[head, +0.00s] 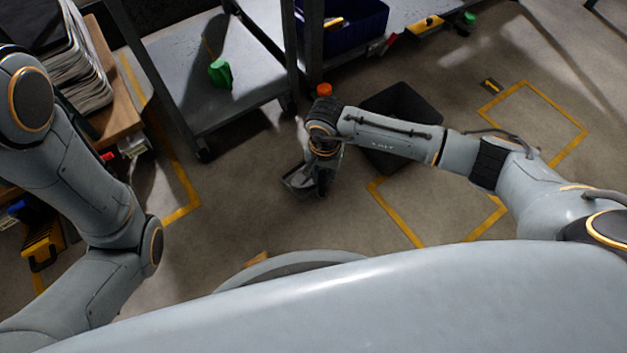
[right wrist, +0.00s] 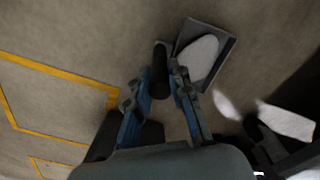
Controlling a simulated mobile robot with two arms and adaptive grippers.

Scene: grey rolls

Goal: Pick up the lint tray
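The lint tray (right wrist: 222,62) is a shallow grey tray with a dark handle (right wrist: 160,72) at its left side and a bright white patch inside. In the head view the tray (head: 298,182) is low over or on the floor, partly hidden by my right gripper (head: 322,178). In the right wrist view my right gripper (right wrist: 156,86) has its two fingers apart, one on each side of the handle. A gap shows on the left of the handle; I cannot tell whether the right finger touches it. My left gripper is out of view.
A black bin (head: 408,100) stands behind my right forearm. A grey wheeled cart (head: 240,110) with a green item (head: 220,73) is behind the tray to the left. A blue crate (head: 350,20) is at the back. Yellow lines mark the mostly clear floor.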

